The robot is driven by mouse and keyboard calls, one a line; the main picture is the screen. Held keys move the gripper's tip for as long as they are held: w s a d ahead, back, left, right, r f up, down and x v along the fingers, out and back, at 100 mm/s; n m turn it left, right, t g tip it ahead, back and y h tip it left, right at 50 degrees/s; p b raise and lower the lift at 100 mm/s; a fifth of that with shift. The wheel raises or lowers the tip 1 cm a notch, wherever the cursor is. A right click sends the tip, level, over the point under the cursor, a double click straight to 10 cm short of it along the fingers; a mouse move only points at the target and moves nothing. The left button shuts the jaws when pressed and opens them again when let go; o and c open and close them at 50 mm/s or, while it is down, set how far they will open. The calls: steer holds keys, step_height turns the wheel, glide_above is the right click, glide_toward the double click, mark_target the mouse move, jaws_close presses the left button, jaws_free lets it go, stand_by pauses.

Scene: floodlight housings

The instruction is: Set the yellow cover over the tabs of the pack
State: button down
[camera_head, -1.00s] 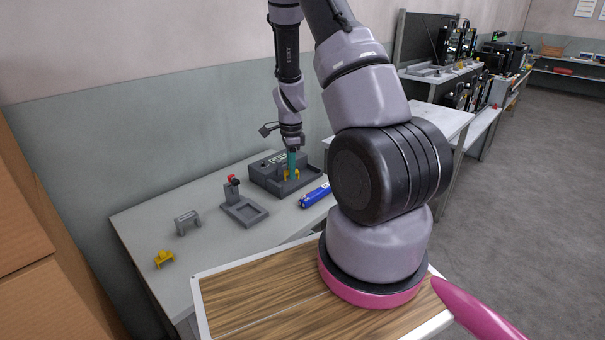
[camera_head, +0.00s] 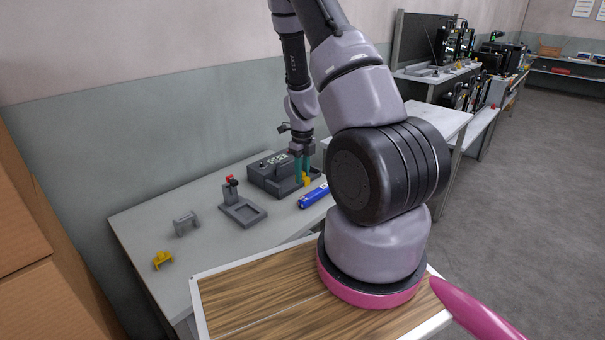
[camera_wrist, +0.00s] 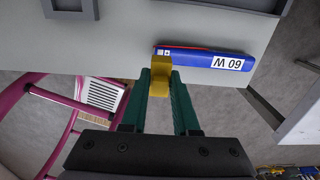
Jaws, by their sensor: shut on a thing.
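The blue pack (camera_head: 313,197) lies on the grey table, right of the dark tray; in the wrist view the pack (camera_wrist: 200,58) shows a "60 W" label, a red edge and small pale marks at its left end. My gripper (camera_head: 303,170) is shut on a yellow cover (camera_head: 306,181). In the wrist view the yellow cover (camera_wrist: 160,76) sits between the green fingertips of my gripper (camera_wrist: 160,85), nearer than the pack's left end in the picture. The cover looks apart from the pack; its height above the table is unclear. Its underside is hidden.
A grey fixture with a red top (camera_head: 240,209), a grey bracket (camera_head: 186,223) and another yellow piece (camera_head: 162,260) stand on the left of the table. The table's front edge is close to the pack.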

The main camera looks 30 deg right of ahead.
mark_target(302, 199)
steer(key=shift+f, duration=2.95)
steer(key=shift+f, duration=0.65)
steer(key=c, duration=0.6)
jaws_free()
